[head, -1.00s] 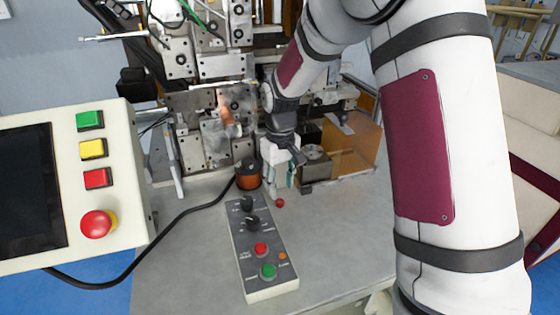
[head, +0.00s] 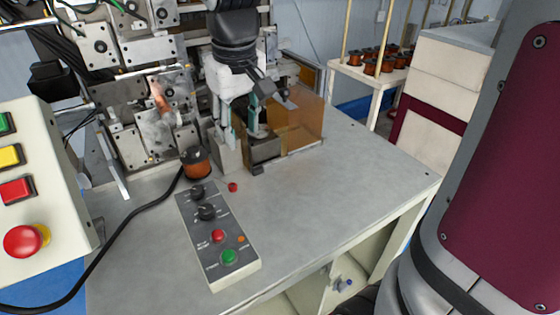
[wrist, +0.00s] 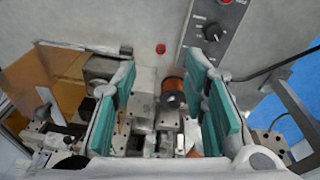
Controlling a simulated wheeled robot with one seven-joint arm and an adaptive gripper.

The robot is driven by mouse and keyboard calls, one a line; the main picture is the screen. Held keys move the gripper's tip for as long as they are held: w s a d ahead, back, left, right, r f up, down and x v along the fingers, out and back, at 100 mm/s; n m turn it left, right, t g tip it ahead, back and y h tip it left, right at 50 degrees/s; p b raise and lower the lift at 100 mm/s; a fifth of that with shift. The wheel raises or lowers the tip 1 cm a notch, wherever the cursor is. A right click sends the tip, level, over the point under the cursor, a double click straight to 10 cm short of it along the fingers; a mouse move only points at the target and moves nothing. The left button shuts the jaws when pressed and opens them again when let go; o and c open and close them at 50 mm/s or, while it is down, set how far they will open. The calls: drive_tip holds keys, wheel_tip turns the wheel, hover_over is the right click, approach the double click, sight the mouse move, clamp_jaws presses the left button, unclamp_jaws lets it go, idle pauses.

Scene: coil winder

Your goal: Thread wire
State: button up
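My gripper (head: 243,132) hangs beside the winding machine, fingers down, with its teal pads spread apart and nothing between them. In the wrist view my gripper (wrist: 162,72) shows a wide gap between the pads. A copper-coloured wire spool (head: 197,164) with a dark top stands on the grey table (head: 320,205), left of my gripper; it also shows in the wrist view (wrist: 172,86), partly near the right pad. The coil winder (head: 130,110) has metal plates and a copper-coloured part (head: 160,98). I cannot make out a loose wire strand.
A small red round thing (head: 233,187) sits on the table by the control box (head: 216,235). An orange clear guard (head: 300,120) stands right of my gripper. A button panel (head: 40,190) and black cable are at the left. The table's right side is clear.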

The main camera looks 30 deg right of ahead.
drive_tip(key=s+r+m+t, duration=0.1)
drive_tip(key=s+m+t, duration=0.1)
drive_tip(key=s, duration=1.5)
drive_tip(key=shift+r+t, duration=0.35)
drive_tip(key=shift+t, duration=0.25)
